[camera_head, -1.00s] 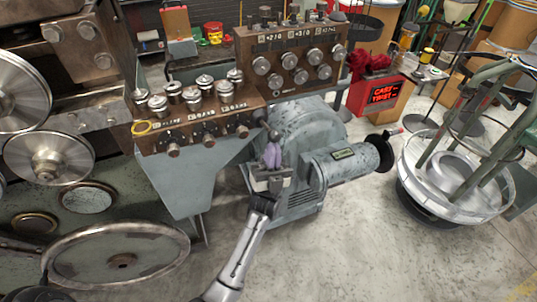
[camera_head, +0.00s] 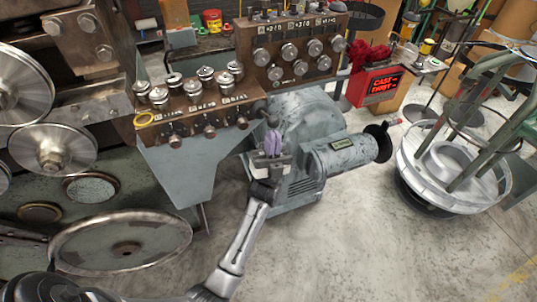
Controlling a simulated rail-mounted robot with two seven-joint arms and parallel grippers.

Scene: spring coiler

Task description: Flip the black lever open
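A small dark lever with a rounded end (camera_head: 272,122) sticks out at the right end of the lower brown control panel (camera_head: 190,128) of the spring coiler. My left gripper (camera_head: 273,142) is just below it, with its purple fingers pointing up towards the lever. The fingers look close together, but whether they are open, shut or touching the lever is too small to tell. My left arm comes up from the bottom of the view. My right gripper is not in view.
A grey motor housing (camera_head: 340,155) with a black handwheel (camera_head: 378,142) stands behind and right of my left gripper. Several knobs line both panels. Big metal wheels (camera_head: 120,248) are at the left. A round reel stand (camera_head: 455,175) is at the right. Open floor (camera_head: 350,240) lies in front.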

